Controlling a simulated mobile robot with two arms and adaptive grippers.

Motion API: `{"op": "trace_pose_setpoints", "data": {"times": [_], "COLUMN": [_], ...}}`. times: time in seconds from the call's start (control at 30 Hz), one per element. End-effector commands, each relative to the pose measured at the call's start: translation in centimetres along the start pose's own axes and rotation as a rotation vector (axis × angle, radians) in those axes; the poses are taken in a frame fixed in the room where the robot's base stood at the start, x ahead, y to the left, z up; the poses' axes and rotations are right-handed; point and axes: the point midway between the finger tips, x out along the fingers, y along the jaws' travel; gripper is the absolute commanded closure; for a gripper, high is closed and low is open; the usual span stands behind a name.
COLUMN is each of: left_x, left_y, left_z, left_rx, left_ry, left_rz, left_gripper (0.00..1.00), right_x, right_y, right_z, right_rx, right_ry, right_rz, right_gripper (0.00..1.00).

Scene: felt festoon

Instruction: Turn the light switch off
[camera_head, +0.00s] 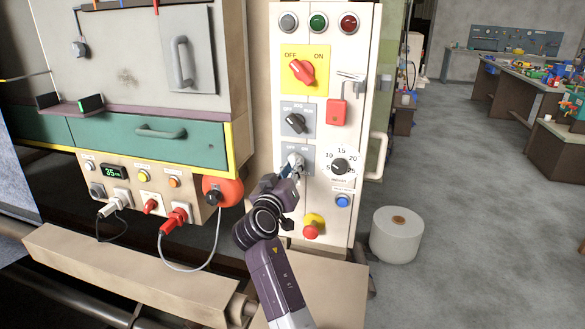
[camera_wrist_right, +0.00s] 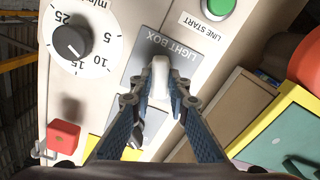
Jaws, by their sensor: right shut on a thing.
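The light switch is a white lever (camera_wrist_right: 160,72) on a grey plate (camera_wrist_right: 186,57) labelled "LIGHT BOX" in the right wrist view. In the head view its grey plate (camera_head: 306,152) sits low on the cream control panel, left of the round dial. My right gripper (camera_head: 291,172) is at this lever. In the wrist view its fingers (camera_wrist_right: 160,100) stand on either side of the lever and are shut on it. The fingers partly hide the lever in the head view, so its exact tilt is hard to tell. My left gripper is not in view.
A timer dial (camera_head: 340,166), a black rotary knob (camera_head: 295,123), a red rotary switch (camera_head: 303,71) and a red emergency button (camera_head: 311,232) surround the switch. A red disc (camera_head: 222,191) with a cable is at left. A white roll (camera_head: 397,234) stands on the floor at right.

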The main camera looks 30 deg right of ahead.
Motion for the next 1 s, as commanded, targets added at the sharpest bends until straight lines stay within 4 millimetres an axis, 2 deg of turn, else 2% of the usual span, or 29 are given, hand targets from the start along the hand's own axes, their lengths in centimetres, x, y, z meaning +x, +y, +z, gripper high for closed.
{"op": "trace_pose_setpoints", "data": {"times": [0.33, 0.87, 0.9, 1.0], "left_x": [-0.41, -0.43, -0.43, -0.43], "left_y": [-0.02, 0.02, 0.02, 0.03], "left_z": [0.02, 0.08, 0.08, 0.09], "left_rx": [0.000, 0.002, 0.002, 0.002], "left_ry": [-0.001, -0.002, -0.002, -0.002], "left_rz": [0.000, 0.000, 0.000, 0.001], "left_gripper": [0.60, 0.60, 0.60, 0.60], "right_x": [0.04, 0.04, 0.04, 0.03], "right_y": [0.13, 0.14, 0.14, 0.12], "right_z": [-0.32, -0.36, -0.36, -0.29], "right_rx": [-0.131, -0.152, -0.152, -0.152], "right_ry": [0.005, 0.007, 0.007, 0.006], "right_rz": [0.002, 0.003, 0.003, 0.002], "right_gripper": [1.00, 1.00, 0.80, 0.69]}}
